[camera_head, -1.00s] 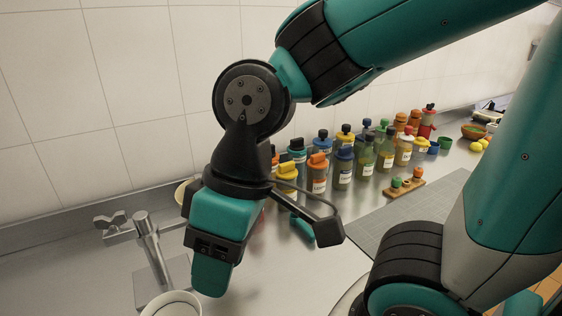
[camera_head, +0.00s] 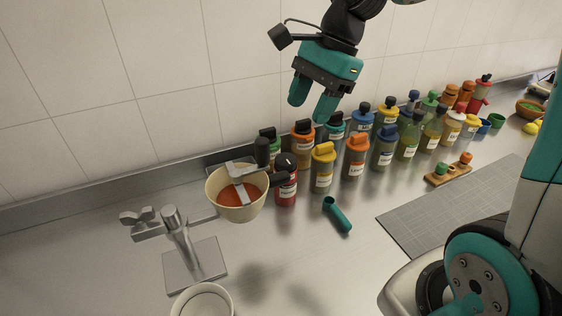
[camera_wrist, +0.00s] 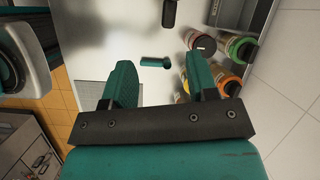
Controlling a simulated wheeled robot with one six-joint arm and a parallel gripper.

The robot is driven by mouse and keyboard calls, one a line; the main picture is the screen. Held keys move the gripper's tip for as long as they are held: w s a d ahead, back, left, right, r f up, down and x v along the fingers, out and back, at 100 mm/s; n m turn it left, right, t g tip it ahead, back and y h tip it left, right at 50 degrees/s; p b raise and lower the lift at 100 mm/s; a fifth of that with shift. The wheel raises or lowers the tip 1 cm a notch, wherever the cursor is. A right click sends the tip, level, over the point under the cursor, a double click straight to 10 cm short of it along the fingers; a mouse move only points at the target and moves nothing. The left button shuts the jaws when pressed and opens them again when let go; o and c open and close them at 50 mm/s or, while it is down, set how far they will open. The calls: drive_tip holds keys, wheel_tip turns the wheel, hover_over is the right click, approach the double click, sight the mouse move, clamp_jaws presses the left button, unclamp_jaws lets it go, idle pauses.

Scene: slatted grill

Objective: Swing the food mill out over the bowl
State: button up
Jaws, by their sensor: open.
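The food mill (camera_head: 222,207), a cream pan with orange contents, a metal crossbar and black handles, is by the back of the counter in the head view. A metal post stand (camera_head: 183,250) with a wing knob is in front and left of it. The white bowl (camera_head: 178,302) is at the bottom edge, partly cut off, in front of the post and not beneath the mill. My gripper (camera_head: 312,98) is open and empty, high above the counter, right of the mill and apart from it. In the wrist view its two fingers (camera_wrist: 160,78) are spread.
Several capped bottles (camera_head: 321,172) stand in rows right of the mill, along the wall. A loose teal tube-like piece (camera_head: 338,215) lies on the counter; it also shows in the wrist view (camera_wrist: 155,62). A grey mat (camera_head: 450,210) lies at right. The front counter is mostly clear.

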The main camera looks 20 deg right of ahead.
drive_tip(key=w+d+m, duration=0.2)
drive_tip(key=m, duration=0.1)
drive_tip(key=p, duration=0.2)
approach(280, 174)
drive_tip(key=x, duration=0.9)
drive_tip(key=shift+f, duration=0.2)
clamp_jaws()
